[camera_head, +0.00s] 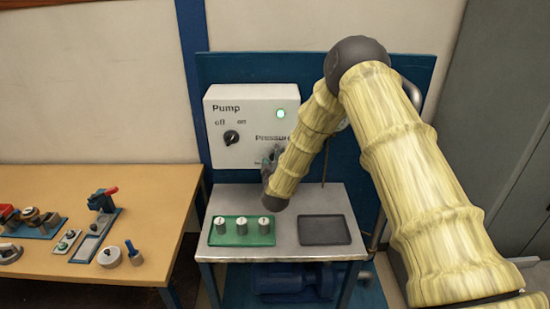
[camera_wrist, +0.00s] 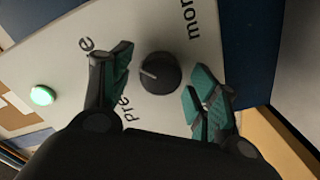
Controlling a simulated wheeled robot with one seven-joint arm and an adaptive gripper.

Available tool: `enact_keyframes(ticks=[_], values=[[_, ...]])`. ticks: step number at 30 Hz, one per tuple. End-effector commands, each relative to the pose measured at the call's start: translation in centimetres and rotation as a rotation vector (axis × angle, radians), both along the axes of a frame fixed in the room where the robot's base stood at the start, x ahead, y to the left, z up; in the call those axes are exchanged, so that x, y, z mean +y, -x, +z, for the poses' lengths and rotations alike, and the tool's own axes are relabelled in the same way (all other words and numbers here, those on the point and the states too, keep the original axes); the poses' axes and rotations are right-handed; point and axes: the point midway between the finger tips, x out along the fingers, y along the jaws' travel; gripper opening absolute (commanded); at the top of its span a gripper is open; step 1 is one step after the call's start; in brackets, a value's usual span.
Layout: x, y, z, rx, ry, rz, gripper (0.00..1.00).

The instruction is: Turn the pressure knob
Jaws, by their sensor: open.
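The pressure knob (camera_wrist: 160,73) is a round black knob with a white pointer line on the white pump panel (camera_head: 225,105). In the wrist view it sits between and beyond the two fingers of my gripper (camera_wrist: 163,88), which are spread with teal pads. A gap shows on both sides of the knob, and neither finger visibly touches it. In the head view my gripper (camera_head: 270,158) is at the lower right of the panel, and my arm hides the pressure knob.
A lit green lamp (camera_head: 281,113) and an off/on knob (camera_head: 231,138) are on the panel. Below, a metal table (camera_head: 285,228) carries a green tray (camera_head: 228,239) with three metal weights and a dark empty tray (camera_head: 325,230). A wooden bench (camera_head: 150,215) with tools stands left.

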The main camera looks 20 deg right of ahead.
Motion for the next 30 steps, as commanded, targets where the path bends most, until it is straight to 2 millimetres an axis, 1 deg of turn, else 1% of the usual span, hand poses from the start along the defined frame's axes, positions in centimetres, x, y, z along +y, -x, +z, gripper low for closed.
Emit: enact_keyframes(ticks=[5,6,11,12,13,14,22,30], values=[[0.0,0.0,-0.04,0.001,0.0,0.001,0.6],[0.0,0.01,-0.04,0.001,0.0,0.001,0.58],[0.01,0.02,-0.04,0.001,0.0,0.001,0.29],[0.01,0.02,-0.04,0.001,0.0,0.001,0.22],[0.0,0.02,-0.04,0.001,0.0,0.001,0.16],[0.01,0.02,-0.04,0.001,0.0,0.001,0.14],[0.0,0.03,-0.36,-0.013,-0.048,0.001,0.14],[-0.05,0.07,-0.15,-0.031,-0.113,0.0,0.14]])
